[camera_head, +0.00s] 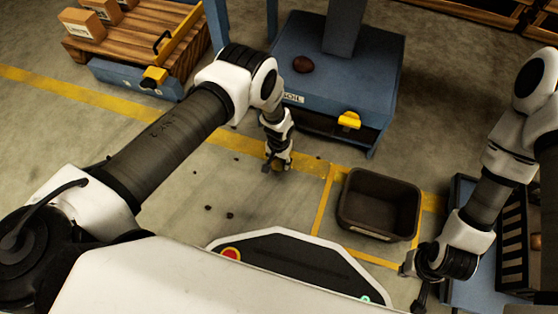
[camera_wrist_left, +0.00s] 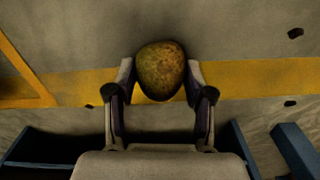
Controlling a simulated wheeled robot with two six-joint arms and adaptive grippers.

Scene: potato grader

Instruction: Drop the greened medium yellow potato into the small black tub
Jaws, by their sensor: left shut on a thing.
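My left gripper (camera_wrist_left: 160,80) is shut on a mottled yellow-green potato (camera_wrist_left: 160,68), which sits between its two fingers in the left wrist view. In the head view my left gripper (camera_head: 277,166) hangs over the floor near the yellow line, to the left of the black tub (camera_head: 378,232), and the potato is mostly hidden by the fingers. The tub stands on the floor, and I see nothing in it. My right gripper (camera_head: 420,288) is low at the right, beside the tub's near right side; its fingers are too unclear to judge.
A wooden pallet (camera_head: 135,45) with boxes is at the back left. A black slatted crate (camera_head: 513,245) is at the right. Dark clods (camera_head: 230,215) dot the floor.

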